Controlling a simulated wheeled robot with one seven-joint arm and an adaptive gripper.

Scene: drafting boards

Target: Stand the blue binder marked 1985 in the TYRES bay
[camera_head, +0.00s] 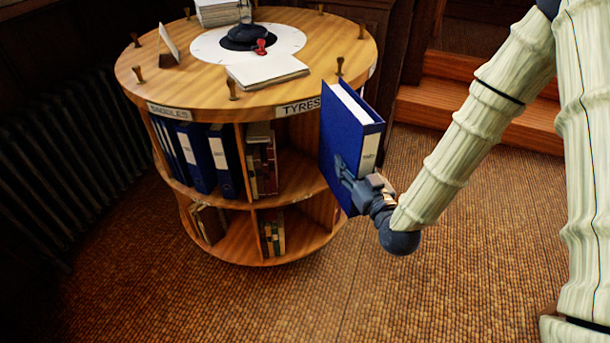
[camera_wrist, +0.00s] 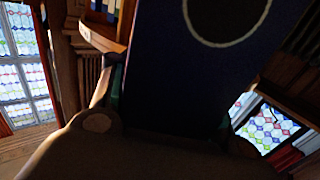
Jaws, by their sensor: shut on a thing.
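A blue binder (camera_head: 349,150) with a white spine label is held upright in the head view, its pages showing at the top. The marking on the label is too small to read. My gripper (camera_head: 352,180) is shut on the lower part of the binder. The binder also fills the middle of the wrist view (camera_wrist: 185,75), with a round ring on its face. The TYRES sign (camera_head: 298,107) is on the rim of the round wooden bookcase, just left of the binder. The bay below it holds several books (camera_head: 262,160) at its left; the binder hides its right part.
A bay to the left, under another label, holds several blue binders (camera_head: 200,158). Lower shelves hold more books (camera_head: 272,235). Small pegs, papers (camera_head: 267,70) and a stamp stand on the bookcase top. Wooden steps (camera_head: 480,105) lie behind; the carpet (camera_head: 330,300) in front is clear.

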